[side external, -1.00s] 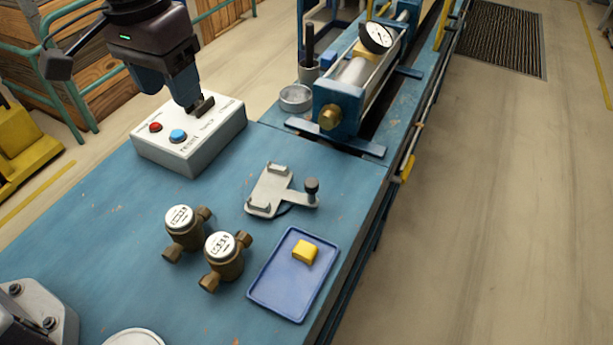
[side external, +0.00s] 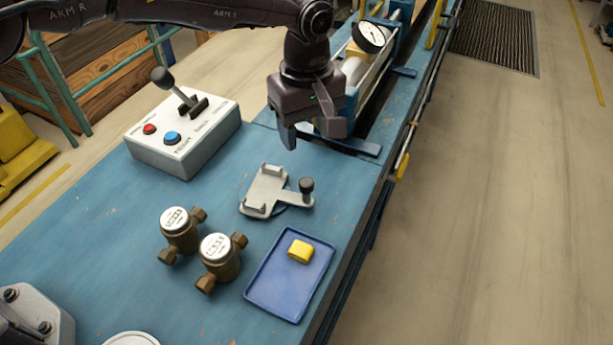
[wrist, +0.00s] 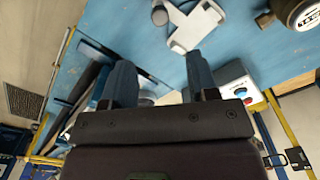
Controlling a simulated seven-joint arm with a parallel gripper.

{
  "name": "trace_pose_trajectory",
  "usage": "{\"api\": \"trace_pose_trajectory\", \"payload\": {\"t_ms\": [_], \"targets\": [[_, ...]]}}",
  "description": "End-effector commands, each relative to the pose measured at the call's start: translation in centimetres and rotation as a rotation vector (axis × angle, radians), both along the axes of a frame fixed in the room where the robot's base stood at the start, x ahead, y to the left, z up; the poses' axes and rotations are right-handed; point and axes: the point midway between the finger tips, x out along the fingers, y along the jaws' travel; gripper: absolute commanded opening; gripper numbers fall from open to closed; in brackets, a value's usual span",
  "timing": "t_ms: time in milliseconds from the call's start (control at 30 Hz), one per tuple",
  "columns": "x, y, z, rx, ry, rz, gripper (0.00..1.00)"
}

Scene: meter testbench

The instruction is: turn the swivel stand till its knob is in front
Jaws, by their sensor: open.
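The swivel stand (side external: 266,189) is a light grey plate with raised ends on a dark round base, on the blue bench. Its arm carries a dark upright knob (side external: 306,185), pointing to the right in the side view. In the wrist view the stand (wrist: 194,26) is at the top, with the knob (wrist: 160,16) left of it. My gripper (side external: 306,138) is above the bench, behind the stand and apart from it. In the wrist view its two blue fingers (wrist: 160,78) are spread, with nothing held between them.
A white control box (side external: 186,145) with a lever and red and blue buttons stands at left. Two brass meters (side external: 180,232) (side external: 219,257) stand in front of the stand. A blue tray (side external: 268,292) holds a yellow block (side external: 300,251). A gauge rig (side external: 370,37) is behind.

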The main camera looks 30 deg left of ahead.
Motion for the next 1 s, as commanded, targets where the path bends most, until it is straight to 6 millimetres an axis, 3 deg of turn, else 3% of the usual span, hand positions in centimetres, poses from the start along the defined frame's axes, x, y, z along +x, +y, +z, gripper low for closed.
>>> {"api": "trace_pose_trajectory", "payload": {"t_ms": [300, 500, 700, 1000], "targets": [[-0.1, 0.1, -6.6, 0.002, 0.004, -0.001, 0.54], [0.0, 0.0, -9.9, 0.0, 0.001, -0.002, 0.54], [0.0, 0.0, -11.4, -0.001, 0.0, -0.002, 0.54], [0.0, 0.0, -11.5, -0.001, -0.001, -0.003, 0.54]]}}
